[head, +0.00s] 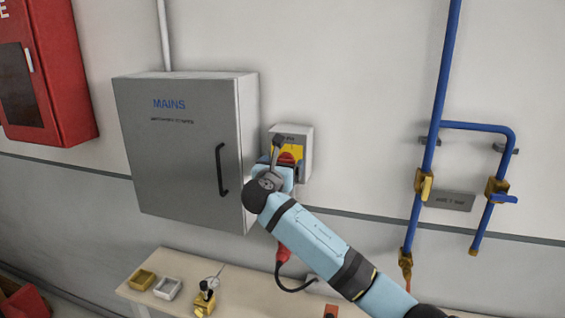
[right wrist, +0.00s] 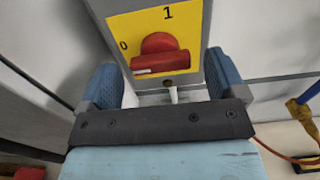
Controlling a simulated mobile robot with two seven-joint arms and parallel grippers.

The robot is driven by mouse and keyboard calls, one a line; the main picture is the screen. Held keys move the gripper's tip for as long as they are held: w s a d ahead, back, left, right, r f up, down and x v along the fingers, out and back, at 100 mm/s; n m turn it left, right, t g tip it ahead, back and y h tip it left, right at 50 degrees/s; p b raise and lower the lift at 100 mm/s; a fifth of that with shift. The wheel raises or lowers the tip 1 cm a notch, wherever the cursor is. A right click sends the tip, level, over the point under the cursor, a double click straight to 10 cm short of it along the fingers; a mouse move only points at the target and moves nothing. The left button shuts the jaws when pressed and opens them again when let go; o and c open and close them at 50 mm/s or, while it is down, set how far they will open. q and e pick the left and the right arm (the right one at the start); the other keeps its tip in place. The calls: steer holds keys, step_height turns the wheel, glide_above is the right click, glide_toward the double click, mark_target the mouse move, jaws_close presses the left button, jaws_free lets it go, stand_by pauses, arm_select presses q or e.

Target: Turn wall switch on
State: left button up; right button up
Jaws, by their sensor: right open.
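The wall switch (head: 303,136) is a grey box on the wall with a yellow plate and a red rotary knob. In the right wrist view the knob (right wrist: 160,52) has its bar lying roughly crosswise, its white mark at the left end. The plate carries "0" at left and "1" at top. My right gripper (head: 280,158) is in front of the switch and partly hides it. In the right wrist view its two blue fingers (right wrist: 161,82) are apart, one on each side of the knob, with nothing between them touching. My left gripper is out of view.
A grey MAINS cabinet (head: 180,150) with a black handle stands close left of the switch. Blue pipes (head: 433,120) with brass valves run at right. A bench (head: 235,272) with small trays is below. A red cabinet (head: 45,75) hangs at far left.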

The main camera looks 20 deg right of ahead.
steer(key=shift+w+d, duration=0.2)
steer(key=shift+w, duration=0.05)
steer(key=c, duration=0.9)
